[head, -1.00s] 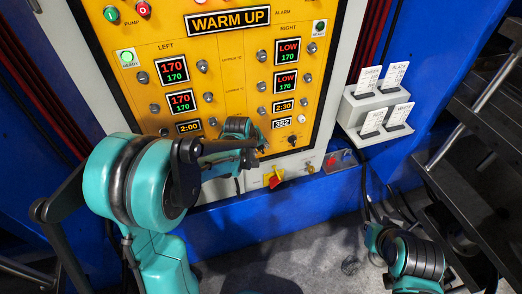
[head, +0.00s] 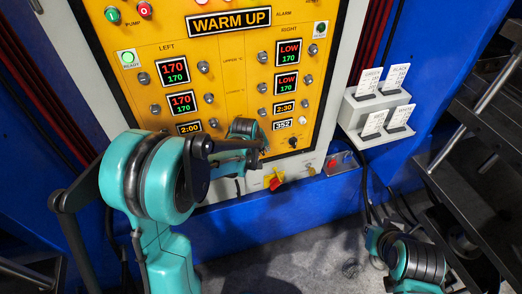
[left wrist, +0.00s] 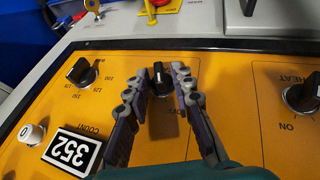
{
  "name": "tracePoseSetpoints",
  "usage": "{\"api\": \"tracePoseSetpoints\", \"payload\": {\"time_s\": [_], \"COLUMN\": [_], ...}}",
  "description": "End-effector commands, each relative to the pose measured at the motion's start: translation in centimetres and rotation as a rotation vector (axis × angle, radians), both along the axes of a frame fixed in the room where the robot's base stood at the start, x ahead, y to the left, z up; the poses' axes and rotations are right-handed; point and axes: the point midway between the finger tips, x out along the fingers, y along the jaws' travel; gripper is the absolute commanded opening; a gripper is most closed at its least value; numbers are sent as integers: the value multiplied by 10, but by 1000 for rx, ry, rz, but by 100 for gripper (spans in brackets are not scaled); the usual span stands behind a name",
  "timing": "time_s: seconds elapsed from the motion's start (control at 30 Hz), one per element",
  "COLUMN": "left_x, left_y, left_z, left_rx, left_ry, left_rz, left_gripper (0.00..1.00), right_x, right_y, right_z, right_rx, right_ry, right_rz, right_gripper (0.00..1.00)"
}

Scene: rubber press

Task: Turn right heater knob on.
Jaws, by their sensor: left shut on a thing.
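The right heater knob (left wrist: 160,82) is a black knob on the yellow panel in the left wrist view, with a light mark near its top end. My left gripper (left wrist: 161,76) has its two fingers on either side of it and is shut on it. In the head view my left gripper (head: 261,147) is at the panel's lower part, and my arm hides this knob. The right-side displays (head: 287,52) read LOW in red over 170 in green. My right gripper is not in view; only links of that arm show at lower right.
Another black knob (left wrist: 302,94), with HEAT and ON lettering, is to the right in the wrist view. A numbered dial knob (left wrist: 82,72) and the 352 display (left wrist: 72,150) are to the left. A red switch (head: 275,183) is below the panel. A card holder (head: 379,113) is at right.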

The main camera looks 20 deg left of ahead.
Motion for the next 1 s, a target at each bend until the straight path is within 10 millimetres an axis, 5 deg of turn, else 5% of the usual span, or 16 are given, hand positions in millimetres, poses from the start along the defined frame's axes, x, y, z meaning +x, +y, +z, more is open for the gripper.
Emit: {"api": "tracePoseSetpoints", "payload": {"time_s": [1.0], "left_x": [8], "left_y": [-11], "left_z": [-1], "left_rx": [579], "left_ry": [390], "left_rz": [0], "left_gripper": [0], "right_x": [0], "right_y": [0], "right_z": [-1], "right_rx": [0], "right_ry": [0], "right_rz": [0], "right_gripper": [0]}}
